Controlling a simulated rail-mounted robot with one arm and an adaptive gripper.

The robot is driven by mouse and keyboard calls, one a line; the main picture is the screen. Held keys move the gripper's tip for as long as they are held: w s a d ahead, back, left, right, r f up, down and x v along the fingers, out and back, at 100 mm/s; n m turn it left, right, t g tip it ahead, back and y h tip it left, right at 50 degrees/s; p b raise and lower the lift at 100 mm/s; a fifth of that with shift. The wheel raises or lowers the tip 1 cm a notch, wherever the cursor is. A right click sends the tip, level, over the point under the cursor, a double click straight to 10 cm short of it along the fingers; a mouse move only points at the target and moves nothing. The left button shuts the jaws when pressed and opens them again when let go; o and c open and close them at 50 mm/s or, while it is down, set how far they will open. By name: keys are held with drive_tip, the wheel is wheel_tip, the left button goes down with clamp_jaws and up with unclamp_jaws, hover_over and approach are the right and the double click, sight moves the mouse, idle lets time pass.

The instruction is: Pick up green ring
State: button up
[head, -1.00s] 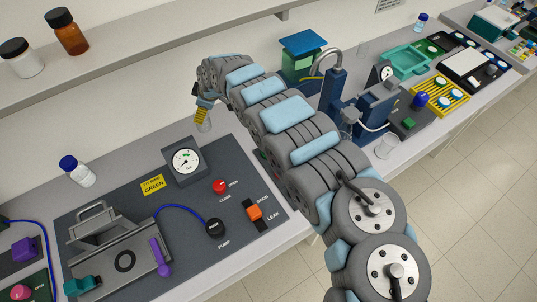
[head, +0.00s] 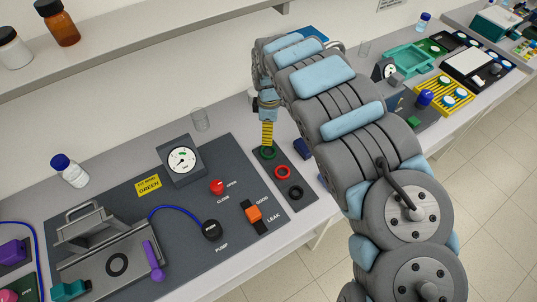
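The green ring (head: 268,153) lies at the far end of a dark strip (head: 309,195) on the bench. A red ring (head: 282,172) and a black ring (head: 296,192) lie in line with it on the same strip. My gripper (head: 267,145), with its yellow and black striped end, points down right at the green ring, over its far edge. The fingertips are too small to tell whether they are open or touch the ring. My arm hides part of the bench behind and to the right.
A pressure gauge (head: 182,161) and a clear beaker (head: 200,120) stand to the left of the strip. A clamp fixture (head: 90,241) is at left.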

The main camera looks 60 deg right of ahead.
sight(269, 153)
drive_tip(key=shift+w+d+f+b, duration=0.1)
drive_tip(key=shift+f+b, duration=0.25)
drive_tip(key=shift+f, duration=2.9)
drive_tip(key=shift+w+d+f+b, duration=0.1)
drive_tip(key=shift+f+b, duration=0.2)
drive_tip(key=shift+f, duration=2.9)
drive_tip(key=c, duration=1)
